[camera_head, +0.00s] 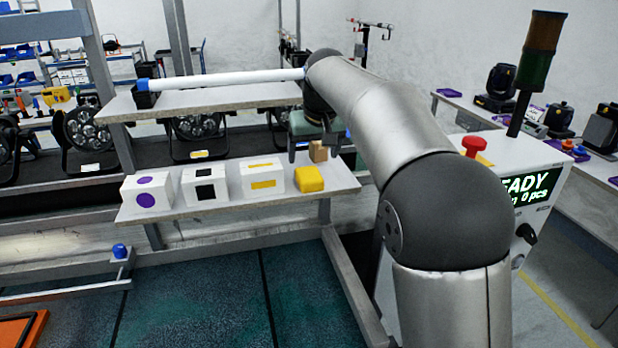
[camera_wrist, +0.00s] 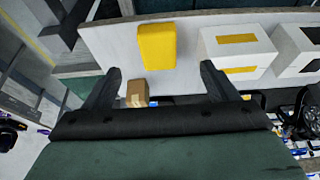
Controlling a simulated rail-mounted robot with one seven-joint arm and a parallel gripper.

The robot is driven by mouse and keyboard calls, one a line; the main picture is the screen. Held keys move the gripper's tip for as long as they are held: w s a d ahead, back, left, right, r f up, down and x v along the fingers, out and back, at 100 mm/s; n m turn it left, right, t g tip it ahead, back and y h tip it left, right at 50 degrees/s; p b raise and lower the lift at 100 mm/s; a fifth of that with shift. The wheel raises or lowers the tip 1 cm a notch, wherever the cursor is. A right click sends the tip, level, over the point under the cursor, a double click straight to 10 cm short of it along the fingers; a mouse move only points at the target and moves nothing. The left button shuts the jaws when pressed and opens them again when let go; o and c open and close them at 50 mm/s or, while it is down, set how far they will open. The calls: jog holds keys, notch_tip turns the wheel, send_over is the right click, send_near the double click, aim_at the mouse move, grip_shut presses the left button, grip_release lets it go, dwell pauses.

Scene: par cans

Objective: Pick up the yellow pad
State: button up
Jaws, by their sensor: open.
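The yellow pad (camera_head: 309,179) is a rounded block on the lower shelf (camera_head: 215,213), at the right end of a row of white boxes. In the wrist view the yellow pad (camera_wrist: 157,46) lies beyond the fingertips, between their lines and nearer the left one. My gripper (camera_head: 314,155) is open and empty, above and behind the pad in the head view. Its two dark fingers also show in the wrist view (camera_wrist: 160,70), apart and not touching the pad. A small brown box (camera_head: 318,151) shows by the fingers, and in the wrist view (camera_wrist: 137,93) it appears between them.
White boxes carry yellow (camera_head: 262,178), black (camera_head: 204,184) and purple (camera_head: 147,190) marks, left of the pad. An upper shelf (camera_head: 215,98) with a white tube (camera_head: 220,80) hangs above. A console with a red button (camera_head: 473,146) stands at right.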

aim_at(310, 176)
jog(key=x, duration=0.4)
jog(key=shift+w+f+p, duration=0.2)
jog(key=shift+p, duration=0.1)
jog(key=shift+w+p+x, duration=0.15)
jog(key=shift+p+x, duration=0.3)
jog(key=shift+x, duration=0.85)
jog(key=shift+w+p+x, duration=0.2)
jog(key=shift+p+x, duration=0.25)
jog(key=shift+x, duration=0.85)
jog(key=shift+r, duration=0.1)
jog(key=c, duration=1.1)
